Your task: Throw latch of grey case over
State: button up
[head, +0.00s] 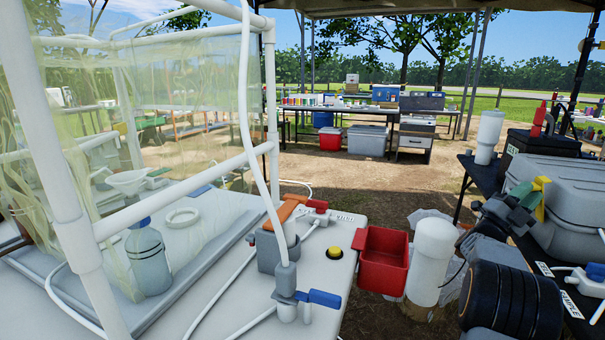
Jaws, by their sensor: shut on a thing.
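The grey case (572,208) stands shut on the dark table at the right, cut off by the right edge of the picture. My gripper (532,198), with green and yellow parts at its end, reaches in from the lower right to the case's front left side. Its jaws are shut on the latch there. The latch is small and mostly hidden by the jaws, so its exact angle cannot be told.
A black box (540,143) with a red bottle stands behind the case. A white cylinder (489,135) is left of it. Valves and tubing lie in front of the case. A red bin (384,262) hangs on the white table (215,318) at left.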

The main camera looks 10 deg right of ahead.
aim_at(538, 185)
jog(key=shift+o, duration=0.4)
jog(key=shift+w+a+r, duration=0.15)
jog(key=shift+a+r, duration=0.1)
jog(key=shift+r, duration=0.5)
jog(key=shift+s+d+r+m+g+p, duration=0.25)
jog(key=shift+d+r+m+g+p, duration=0.15)
jog(key=shift+d+m+g, duration=0.1)
jog(key=shift+o, duration=0.6)
jog(key=shift+s+d+r+m+y, duration=0.2)
jog(key=shift+d+m+y, duration=0.15)
jog(key=shift+y, duration=0.15)
jog(key=o, duration=0.4)
jog(key=p+v, duration=0.1)
jog(key=v, duration=1.3)
jog(key=shift+f+p, duration=0.35)
jog(key=shift+f, duration=0.05)
jog(key=shift+w, duration=0.1)
